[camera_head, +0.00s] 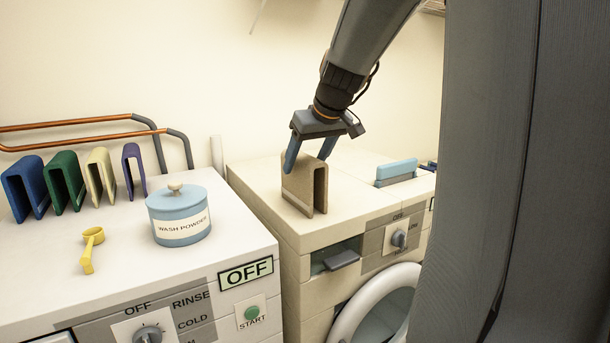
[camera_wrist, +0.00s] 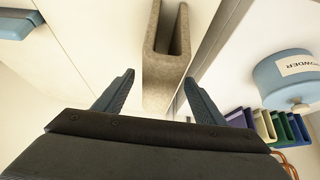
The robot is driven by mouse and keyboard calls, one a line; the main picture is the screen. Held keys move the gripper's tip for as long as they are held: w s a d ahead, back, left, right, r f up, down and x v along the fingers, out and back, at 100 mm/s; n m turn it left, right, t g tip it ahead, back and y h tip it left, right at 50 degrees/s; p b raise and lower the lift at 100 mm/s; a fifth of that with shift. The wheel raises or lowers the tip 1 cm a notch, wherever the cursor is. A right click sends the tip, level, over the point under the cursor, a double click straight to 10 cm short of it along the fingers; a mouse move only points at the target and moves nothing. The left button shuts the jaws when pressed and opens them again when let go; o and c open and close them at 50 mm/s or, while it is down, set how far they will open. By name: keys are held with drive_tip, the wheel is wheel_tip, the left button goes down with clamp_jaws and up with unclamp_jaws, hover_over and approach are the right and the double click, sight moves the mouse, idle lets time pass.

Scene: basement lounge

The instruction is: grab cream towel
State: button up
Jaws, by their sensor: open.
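A pale cream folded towel (camera_head: 101,175) stands upright on the left washing machine, between a green and a purple one. It also shows small in the wrist view (camera_wrist: 265,126). A tan folded towel (camera_head: 304,188) stands like an upside-down U on the right machine's top. My gripper (camera_head: 306,163) is open at the tan towel's upper edge. In the wrist view the tan towel (camera_wrist: 167,80) lies between the two spread fingers, one on each side, with gaps visible. I cannot tell how far down the fingers reach. My gripper is well to the right of the pale cream towel.
The left machine (camera_head: 60,240) also holds blue, green and purple folded towels, a blue wash powder jar (camera_head: 178,214) and a yellow scoop (camera_head: 91,248). Copper pipes (camera_head: 85,125) run behind. The right machine has an open drawer (camera_head: 338,258) and a light-blue item (camera_head: 396,170) on top.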

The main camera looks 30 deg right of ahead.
drive_tip(key=shift+p+x, duration=0.3)
drive_tip(key=shift+x, duration=1.2)
drive_tip(key=shift+c, duration=0.3)
drive_tip(key=c, duration=1.1)
drive_tip(key=shift+c, duration=0.4)
drive_tip(key=shift+r, duration=0.15)
